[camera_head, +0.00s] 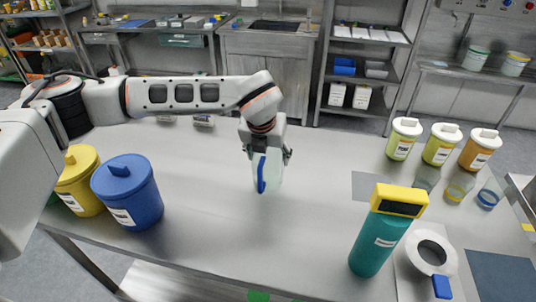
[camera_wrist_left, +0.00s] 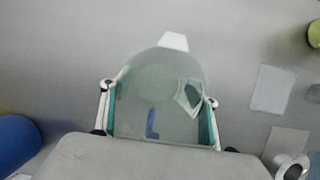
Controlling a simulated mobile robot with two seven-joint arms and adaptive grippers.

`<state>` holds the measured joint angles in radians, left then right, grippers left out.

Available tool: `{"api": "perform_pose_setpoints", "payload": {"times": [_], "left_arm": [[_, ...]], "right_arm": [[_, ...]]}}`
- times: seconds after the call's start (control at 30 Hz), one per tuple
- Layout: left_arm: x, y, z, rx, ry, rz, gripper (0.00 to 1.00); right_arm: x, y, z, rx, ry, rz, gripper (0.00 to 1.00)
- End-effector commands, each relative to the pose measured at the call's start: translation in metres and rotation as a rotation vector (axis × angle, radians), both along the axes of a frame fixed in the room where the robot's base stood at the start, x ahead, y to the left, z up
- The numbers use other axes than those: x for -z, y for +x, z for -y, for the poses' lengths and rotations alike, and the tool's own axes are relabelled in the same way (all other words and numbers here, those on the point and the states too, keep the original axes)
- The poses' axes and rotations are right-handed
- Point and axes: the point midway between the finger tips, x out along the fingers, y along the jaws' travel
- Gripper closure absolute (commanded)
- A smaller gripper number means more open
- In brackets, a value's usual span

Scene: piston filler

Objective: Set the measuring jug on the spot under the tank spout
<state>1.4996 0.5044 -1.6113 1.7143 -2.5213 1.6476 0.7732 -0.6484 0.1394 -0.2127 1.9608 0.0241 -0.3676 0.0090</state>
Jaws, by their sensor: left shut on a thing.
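The measuring jug (camera_head: 273,173) is clear with a blue strip and hangs upright below my left gripper (camera_head: 267,153), over the middle of the table. My left gripper is shut on it; the left wrist view shows the round clear jug (camera_wrist_left: 150,85) between the two fingers. I cannot tell whether its base touches the table. A teal cylinder with a yellow top (camera_head: 375,240) stands at the front right beside a white plate with a ring-shaped part (camera_head: 432,250). I cannot make out a spout or which marked spot lies under it. My right gripper is out of view.
A blue lidded tub (camera_head: 128,195) and a yellow one (camera_head: 80,180) stand at the left. Several lidded jars (camera_head: 440,145) and clear cups (camera_head: 460,186) stand at the right. A grey mat (camera_head: 366,184) and a dark mat (camera_head: 500,275) lie bare there.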

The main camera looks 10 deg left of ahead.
Motion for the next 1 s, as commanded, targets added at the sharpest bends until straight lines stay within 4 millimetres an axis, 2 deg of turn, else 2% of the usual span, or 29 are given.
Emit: {"api": "perform_pose_setpoints", "payload": {"times": [0.23, 0.27, 0.3, 0.33, 0.77, 0.87, 1.0], "left_arm": [[0.002, 0.000, 0.000, 0.000, 0.000, 0.001, 0.65], [0.002, 0.000, 0.000, 0.000, 0.000, 0.000, 0.35], [0.001, 0.000, 0.000, 0.000, 0.000, 0.000, 0.25], [0.001, 0.000, 0.000, 0.000, 0.000, 0.000, 0.23], [-0.005, -0.001, 0.000, 0.000, -0.001, 0.003, 0.23], [-0.018, -0.005, 0.000, 0.001, -0.001, 0.005, 0.23], [-0.043, -0.016, 0.001, 0.003, -0.001, 0.006, 0.23]], "right_arm": [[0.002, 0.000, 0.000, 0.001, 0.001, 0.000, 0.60], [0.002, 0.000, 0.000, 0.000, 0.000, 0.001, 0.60], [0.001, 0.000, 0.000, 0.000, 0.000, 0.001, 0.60], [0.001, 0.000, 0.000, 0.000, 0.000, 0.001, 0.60], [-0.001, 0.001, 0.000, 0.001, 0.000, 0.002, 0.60], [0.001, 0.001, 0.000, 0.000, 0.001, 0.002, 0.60], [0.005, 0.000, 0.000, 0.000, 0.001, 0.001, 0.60]]}}
